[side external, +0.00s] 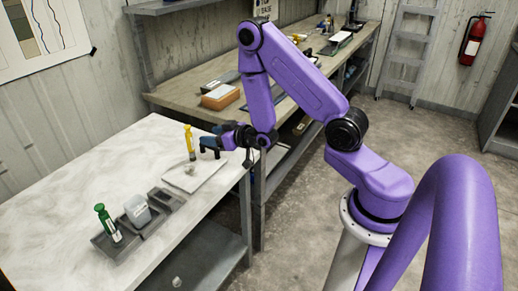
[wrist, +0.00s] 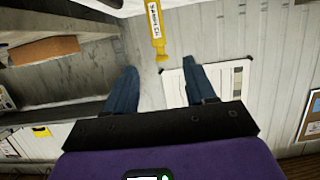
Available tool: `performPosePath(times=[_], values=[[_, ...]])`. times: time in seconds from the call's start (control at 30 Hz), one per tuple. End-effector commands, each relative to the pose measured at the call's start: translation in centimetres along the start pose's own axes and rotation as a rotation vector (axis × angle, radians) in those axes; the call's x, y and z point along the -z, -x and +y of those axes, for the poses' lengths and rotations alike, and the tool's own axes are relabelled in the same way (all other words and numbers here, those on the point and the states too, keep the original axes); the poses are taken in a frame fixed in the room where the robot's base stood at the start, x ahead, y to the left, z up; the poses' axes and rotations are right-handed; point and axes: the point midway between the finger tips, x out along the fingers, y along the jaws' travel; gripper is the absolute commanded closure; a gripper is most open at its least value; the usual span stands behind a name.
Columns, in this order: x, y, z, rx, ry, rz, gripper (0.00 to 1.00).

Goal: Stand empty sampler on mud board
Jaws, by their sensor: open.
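A yellow sampler (side external: 190,143) stands upright at the back of the pale mud board (side external: 206,176) on the table. It also shows in the wrist view (wrist: 156,28), upside down, with lettering on its barrel. My gripper (side external: 203,146) has blue fingers and is open and empty. It is level, just right of the sampler in the side view and apart from it. In the wrist view the sampler lies beyond my fingertips (wrist: 160,72), between their two lines. Whether the sampler's barrel is empty cannot be told.
A small greyish lump (side external: 189,170) lies on the board. A dark tray (side external: 106,246) nearer the front holds a green-topped bottle (side external: 106,222) and a grey container (side external: 137,210). The table's left part is clear. A back bench (side external: 180,97) carries an orange-brown block (side external: 220,97).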

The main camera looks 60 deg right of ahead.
Motion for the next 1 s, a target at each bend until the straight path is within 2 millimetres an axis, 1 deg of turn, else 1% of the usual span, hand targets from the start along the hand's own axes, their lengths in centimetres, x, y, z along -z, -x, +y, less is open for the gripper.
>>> performPosePath(times=[0.07, 0.17, 0.27, 0.3, 0.37, 0.4, 0.47, 0.5, 0.57, 0.6, 0.67, 0.7, 0.77, 0.83, 0.87, 0.9, 0.97, 1.0], values=[[0.2, -0.1, -0.8, 0.021, 0.008, -0.017, 0.45], [0.4, 0.1, -2.8, 0.075, 0.029, -0.075, 0.45], [0.6, 0.8, -5.9, 0.154, 0.067, -0.165, 0.45], [0.6, 1.3, -7.2, 0.187, 0.086, -0.205, 0.45], [0.6, 2.3, -9.0, 0.234, 0.117, -0.266, 0.45], [0.6, 3.1, -10.2, 0.265, 0.138, -0.306, 0.45], [0.5, 4.5, -11.8, 0.309, 0.173, -0.366, 0.45], [0.5, 5.5, -12.9, 0.338, 0.198, -0.406, 0.45], [0.4, 7.3, -14.2, 0.379, 0.237, -0.465, 0.45], [0.3, 8.6, -15.1, 0.407, 0.265, -0.504, 0.45], [0.2, 10.7, -16.1, 0.445, 0.309, -0.562, 0.45], [0.1, 12.2, -16.7, 0.47, 0.341, -0.601, 0.45], [0.1, 14.5, -17.4, 0.505, 0.389, -0.658, 0.45], [0.0, 17.4, -17.9, 0.544, 0.45, -0.722, 0.45], [-0.1, 18.6, -18.0, 0.56, 0.477, -0.749, 0.45], [-0.1, 20.4, -18.0, 0.581, 0.515, -0.786, 0.45], [-0.1, 23.0, -17.9, 0.608, 0.572, -0.839, 0.45], [-0.1, 24.7, -17.6, 0.626, 0.613, -0.872, 0.45]])
